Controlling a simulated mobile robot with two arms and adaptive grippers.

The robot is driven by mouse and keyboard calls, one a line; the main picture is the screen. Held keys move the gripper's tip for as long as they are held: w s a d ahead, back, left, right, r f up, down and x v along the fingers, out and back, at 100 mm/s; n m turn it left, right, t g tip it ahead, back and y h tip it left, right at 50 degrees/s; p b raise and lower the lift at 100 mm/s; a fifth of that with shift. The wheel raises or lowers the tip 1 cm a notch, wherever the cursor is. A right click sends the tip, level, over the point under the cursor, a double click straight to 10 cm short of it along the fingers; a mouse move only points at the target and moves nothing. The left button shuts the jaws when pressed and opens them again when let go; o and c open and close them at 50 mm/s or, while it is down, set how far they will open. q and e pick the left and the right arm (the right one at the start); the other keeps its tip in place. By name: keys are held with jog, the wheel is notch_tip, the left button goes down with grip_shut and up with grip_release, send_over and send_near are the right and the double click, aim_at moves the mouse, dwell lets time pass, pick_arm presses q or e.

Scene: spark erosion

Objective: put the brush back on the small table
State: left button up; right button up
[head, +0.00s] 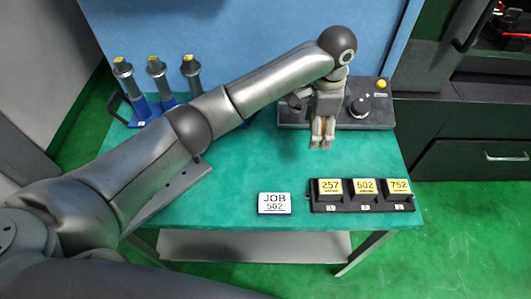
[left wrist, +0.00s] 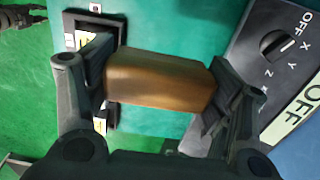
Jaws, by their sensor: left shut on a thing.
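My left gripper (head: 321,143) points down over the green-topped table (head: 235,165), just in front of the control box. It is shut on a brown block (left wrist: 158,80), which lies between the two fingers in the left wrist view. The block has smooth faces; no bristles show, so I cannot tell for sure that it is the brush. In the head view the block is small and mostly hidden by the fingers. No other brush shows. My right gripper is not in view.
The control box (head: 290,116) with a knob stands at the back right. A black rack (head: 360,208) with yellow labels and a JOB card (head: 275,203) are at the front. Several grey tools in blue holders (head: 139,108) stand back left. The table's middle is clear.

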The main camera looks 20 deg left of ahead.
pick_arm(q)
jog(key=s+a+f+p, duration=0.3)
jog(key=a+p, duration=0.1)
jog(key=a, duration=0.5)
send_over(262, 163)
jog(key=d, duration=0.1)
notch_tip(262, 163, down, 5)
jog(key=shift+w+d+r+p, duration=0.1)
jog(key=shift+w+r+p, duration=0.05)
jog(key=shift+p, duration=0.15)
jog(key=shift+a+f, duration=0.35)
jog(key=shift+f, duration=0.2)
jog(key=f, duration=0.1)
jog(key=f+p, duration=0.1)
jog(key=f, duration=0.1)
jog(key=shift+s+a+p, duration=0.25)
jog(key=shift+a+p, duration=0.1)
jog(key=shift+f, duration=0.3)
jog(key=shift+d+f, duration=0.1)
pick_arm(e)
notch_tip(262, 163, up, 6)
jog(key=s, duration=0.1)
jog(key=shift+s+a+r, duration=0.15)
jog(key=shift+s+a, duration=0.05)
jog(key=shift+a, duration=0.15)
